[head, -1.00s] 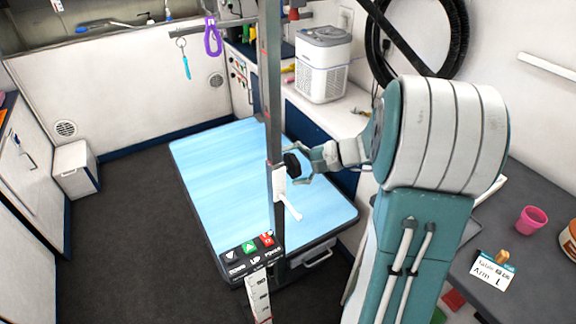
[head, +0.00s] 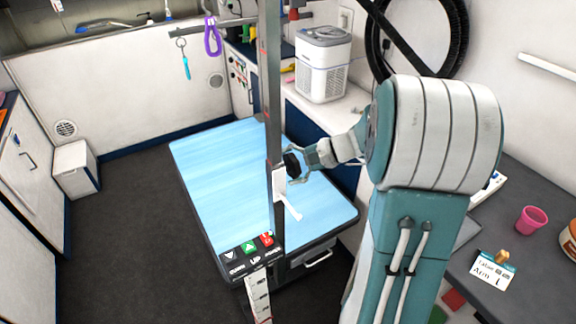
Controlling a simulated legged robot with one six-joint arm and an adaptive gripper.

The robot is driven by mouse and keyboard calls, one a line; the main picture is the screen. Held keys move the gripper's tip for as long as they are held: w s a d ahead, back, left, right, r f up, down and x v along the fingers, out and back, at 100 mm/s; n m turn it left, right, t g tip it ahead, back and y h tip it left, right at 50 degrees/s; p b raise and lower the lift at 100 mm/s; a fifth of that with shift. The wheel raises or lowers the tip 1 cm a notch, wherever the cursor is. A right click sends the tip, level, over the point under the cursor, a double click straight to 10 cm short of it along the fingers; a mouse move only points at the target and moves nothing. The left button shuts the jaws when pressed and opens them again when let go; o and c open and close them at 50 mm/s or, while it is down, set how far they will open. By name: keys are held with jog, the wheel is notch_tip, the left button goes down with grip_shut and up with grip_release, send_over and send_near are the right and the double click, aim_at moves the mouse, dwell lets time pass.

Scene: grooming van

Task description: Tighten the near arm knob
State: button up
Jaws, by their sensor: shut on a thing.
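The black arm knob (head: 291,163) sits on the right side of the upright grey post (head: 271,110), at a white clamp bracket (head: 279,183). My gripper (head: 294,165) reaches in from the right and is shut on the knob, with its fingers around it. The far finger and the knob's contact with the post are partly hidden. A white lever or tag hangs below the bracket.
The blue grooming table (head: 215,180) lies behind the post. A control panel (head: 250,252) with arrow buttons is at its near edge. A white appliance (head: 323,65) stands on the back counter. A pink cup (head: 531,219) and a label card (head: 493,270) are on the right counter. Purple (head: 212,36) and blue loops hang from the top bar.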

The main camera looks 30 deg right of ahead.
jog(key=shift+f, duration=0.1)
dwell(0.3)
jog(key=o, duration=0.8)
jog(key=shift+a, duration=0.1)
jog(key=v, duration=1.2)
jog(key=shift+w, duration=0.1)
jog(key=s+a+n+h, duration=0.5)
jog(key=s+a+n, duration=0.1)
jog(key=a, duration=0.4)
jog(key=s+a+r+n+g+h, duration=0.1)
jog(key=s+a+n+h, duration=0.4)
jog(key=a, duration=0.6)
jog(key=s+n, duration=0.2)
jog(key=s, duration=0.1)
jog(key=shift+n, duration=0.3)
